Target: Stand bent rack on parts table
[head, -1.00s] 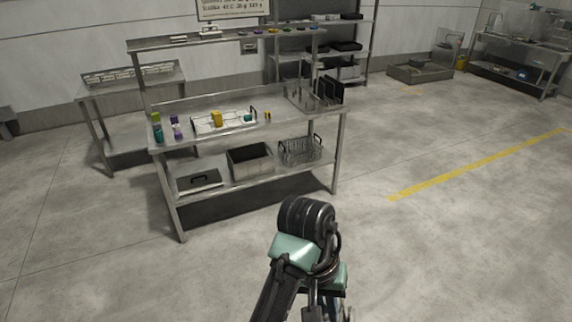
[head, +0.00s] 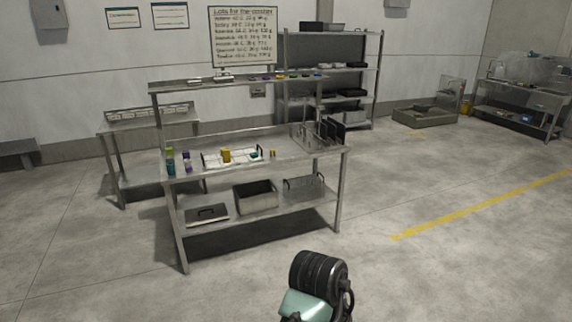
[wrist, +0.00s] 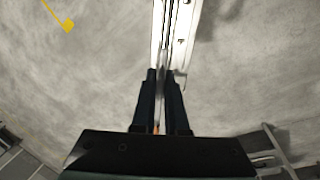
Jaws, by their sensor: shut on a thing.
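In the wrist view my gripper (wrist: 162,75) is shut on a long, thin, pale metal piece (wrist: 176,25), seen nearly edge-on and running out of the top of the picture. It looks like the rack, but its bend cannot be made out. In the head view only part of my arm shows at the bottom; the gripper and held piece are out of that picture. A steel bench (head: 290,153) stands ahead, with bottles, a white tray and upright dividers on top. A smaller steel table (head: 124,129) stands behind its left end. Which one is the parts table cannot be told.
The bench's lower shelf holds a flat lidded tray (head: 207,215), a deep metal bin (head: 256,198) and a wire basket (head: 304,188). A tall shelf unit (head: 370,85) stands behind. Open concrete floor lies in front and right, crossed by a yellow line (head: 480,206).

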